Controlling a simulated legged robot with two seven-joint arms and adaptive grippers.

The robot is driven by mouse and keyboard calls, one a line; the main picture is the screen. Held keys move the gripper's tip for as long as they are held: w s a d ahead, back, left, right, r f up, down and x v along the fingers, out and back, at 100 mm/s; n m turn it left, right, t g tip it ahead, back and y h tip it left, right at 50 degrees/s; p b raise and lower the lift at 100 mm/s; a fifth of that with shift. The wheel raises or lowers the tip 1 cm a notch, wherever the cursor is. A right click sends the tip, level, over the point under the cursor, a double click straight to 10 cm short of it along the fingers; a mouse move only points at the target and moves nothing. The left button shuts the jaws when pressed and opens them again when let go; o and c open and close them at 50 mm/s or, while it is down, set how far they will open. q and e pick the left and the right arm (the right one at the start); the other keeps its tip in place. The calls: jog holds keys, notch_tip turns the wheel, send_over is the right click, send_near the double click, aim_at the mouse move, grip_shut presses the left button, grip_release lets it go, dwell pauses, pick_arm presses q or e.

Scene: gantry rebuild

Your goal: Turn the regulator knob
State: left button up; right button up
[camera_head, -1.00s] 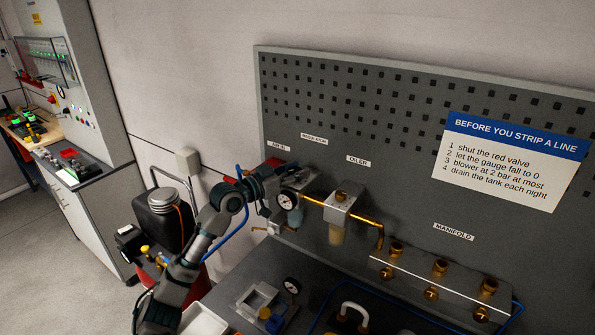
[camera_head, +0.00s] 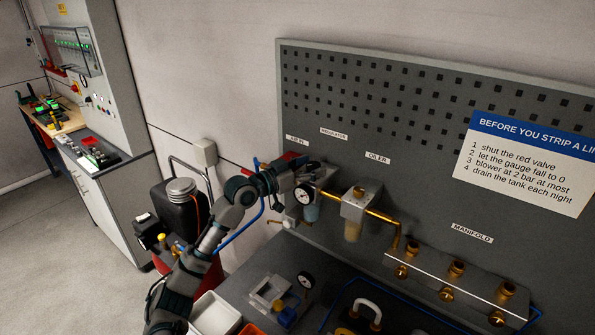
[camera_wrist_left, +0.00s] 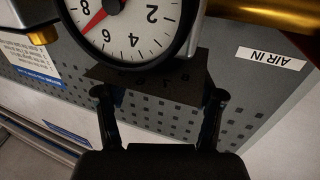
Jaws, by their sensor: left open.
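The regulator (camera_head: 325,184) is a small metal block on the dark perforated panel, under the REGULATOR label. Its round white gauge (camera_head: 305,194) faces out, and the gauge also fills the top of the left wrist view (camera_wrist_left: 135,22), upside down with a red needle. My left gripper (camera_head: 306,171) is at the top of the regulator. In the left wrist view its two fingers (camera_wrist_left: 160,98) are apart, below the gauge. A dark flat shape (camera_wrist_left: 150,82) lies just beyond the fingertips; I cannot tell if it is the knob or if they touch it. My right gripper is out of view.
The brass pipe (camera_head: 383,214) and the oiler (camera_head: 355,204) sit right of the regulator. The manifold (camera_head: 440,280) with brass fittings is further right. A bench (camera_head: 260,265) with small parts lies below.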

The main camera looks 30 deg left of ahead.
pick_arm(q)
jog(key=v, duration=1.1)
jog(key=shift+s+a, duration=0.25)
jog(key=shift+s, duration=0.05)
jog(key=shift+d, duration=0.1)
